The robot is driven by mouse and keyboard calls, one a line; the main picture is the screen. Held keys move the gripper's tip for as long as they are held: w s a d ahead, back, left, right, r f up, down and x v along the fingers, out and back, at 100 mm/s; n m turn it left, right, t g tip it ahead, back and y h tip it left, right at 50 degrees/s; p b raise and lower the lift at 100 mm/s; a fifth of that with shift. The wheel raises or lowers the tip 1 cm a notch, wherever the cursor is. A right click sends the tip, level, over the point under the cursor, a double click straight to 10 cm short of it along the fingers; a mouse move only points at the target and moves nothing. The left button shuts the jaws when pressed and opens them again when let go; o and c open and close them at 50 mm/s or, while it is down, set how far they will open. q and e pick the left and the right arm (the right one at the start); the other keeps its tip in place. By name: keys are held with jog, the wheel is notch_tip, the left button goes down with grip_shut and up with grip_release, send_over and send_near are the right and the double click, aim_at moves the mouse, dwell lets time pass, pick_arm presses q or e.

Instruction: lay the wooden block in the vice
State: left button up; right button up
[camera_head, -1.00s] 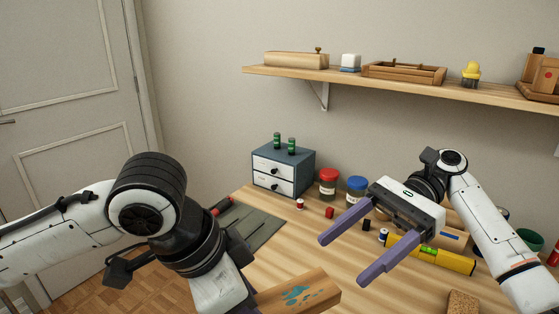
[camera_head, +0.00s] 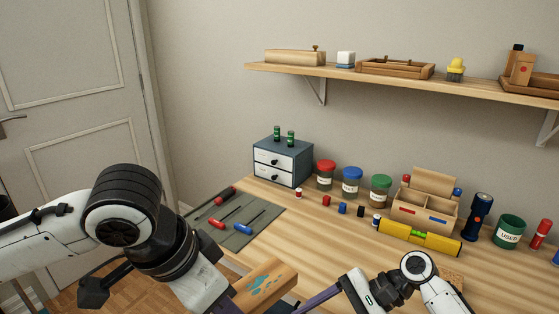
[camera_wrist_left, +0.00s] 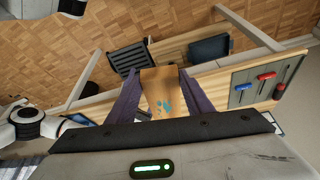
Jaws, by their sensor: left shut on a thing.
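The wooden block (camera_head: 264,287), brown with a blue-green paint patch, shows at the bottom of the head view, above the desk's front. It also shows in the left wrist view (camera_wrist_left: 162,98), between the two purple fingers. My left gripper (camera_wrist_left: 159,77) is shut on the block; in the head view its fingers are mostly hidden. My right gripper (camera_head: 318,301) is at the bottom edge of the head view, with one purple finger showing and the rest cut off. I cannot make out the vice in either view.
A grey mat (camera_head: 232,222) with red- and blue-handled tools lies at the desk's left. A drawer cabinet (camera_head: 283,162), lidded jars, a wooden box (camera_head: 424,205), a yellow level (camera_head: 420,238) and a torch (camera_head: 478,217) stand behind. The desk's middle (camera_head: 300,240) is mostly clear.

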jog(key=s+d+f+n+t+h, duration=0.1)
jog(key=s+f+n+t+h, duration=0.2)
jog(key=f, duration=0.5)
jog(key=s+d+f+n+t+h, duration=0.1)
jog(key=s+f+n+t, duration=0.1)
jog(key=s+f, duration=0.5)
pick_arm(q)
jog(key=w+a+f+n+t+y, duration=0.1)
jog(key=a+f+n+y, duration=0.1)
jog(key=a+n, duration=0.7)
jog(key=a+y, duration=0.1)
jog(key=a, duration=0.2)
jog(key=shift+w, duration=0.2)
pick_arm(e)
jog(key=s+d+f+n+t+h, duration=0.1)
jog(key=s+d+n+t+h, duration=0.3)
jog(key=s+n, duration=0.4)
jog(key=d+t, duration=0.1)
jog(key=d, duration=0.1)
jog(key=shift+s+d+f, duration=0.3)
jog(key=shift+d, duration=0.1)
